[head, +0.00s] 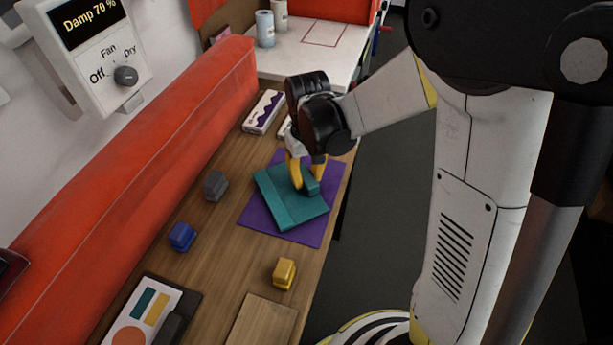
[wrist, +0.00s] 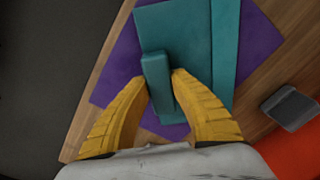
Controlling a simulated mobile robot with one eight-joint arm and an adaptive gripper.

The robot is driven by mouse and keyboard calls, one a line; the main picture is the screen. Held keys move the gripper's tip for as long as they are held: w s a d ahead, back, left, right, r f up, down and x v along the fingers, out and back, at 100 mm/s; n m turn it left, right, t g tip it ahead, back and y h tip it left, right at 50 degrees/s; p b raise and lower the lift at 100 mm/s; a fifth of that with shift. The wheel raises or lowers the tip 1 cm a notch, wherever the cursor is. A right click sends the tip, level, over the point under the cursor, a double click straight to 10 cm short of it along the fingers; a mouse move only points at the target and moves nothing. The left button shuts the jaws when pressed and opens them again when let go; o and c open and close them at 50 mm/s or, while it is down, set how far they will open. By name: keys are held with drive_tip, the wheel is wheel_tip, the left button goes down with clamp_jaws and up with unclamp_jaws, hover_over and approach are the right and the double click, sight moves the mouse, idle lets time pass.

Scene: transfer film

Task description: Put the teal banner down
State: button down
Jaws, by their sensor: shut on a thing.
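The teal banner (head: 275,197) is a flat square panel with a raised teal block (head: 312,187) that serves as its grip. It lies over a purple mat (head: 258,222) on the wooden bench, turned slightly against the mat's edges. Whether it touches the mat or hangs just above it, I cannot tell. My gripper (head: 305,180) points down with its yellow fingers shut on the block. The wrist view shows the block (wrist: 156,75) between the two fingertips and the panel (wrist: 185,28) beyond, over the purple mat (wrist: 125,62).
A grey block (head: 215,185), a blue block (head: 182,237) and a yellow block (head: 284,272) stand apart on the bench (head: 222,255). A red padded wall (head: 150,180) runs along the left. A wooden board (head: 262,322) and a printed card (head: 145,310) lie nearer.

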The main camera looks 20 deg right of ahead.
drive_tip(key=shift+f, duration=0.3)
drive_tip(key=c, duration=1.2)
unclamp_jaws()
drive_tip(key=shift+o, duration=0.2)
wheel_tip(320, 180, up, 12)
drive_tip(key=s+d+r+m+t, duration=0.1)
drive_tip(key=s+d+t, duration=0.1)
drive_tip(key=s, duration=0.4)
drive_tip(key=s+d+r+m+t, duration=0.1)
drive_tip(key=s+d+r+t, duration=0.1)
drive_tip(key=s+t, duration=0.2)
drive_tip(key=s, duration=0.2)
drive_tip(key=shift+s+d+r+t, duration=0.2)
drive_tip(key=shift+s+d+t, duration=0.15)
drive_tip(key=shift+d+t, duration=0.05)
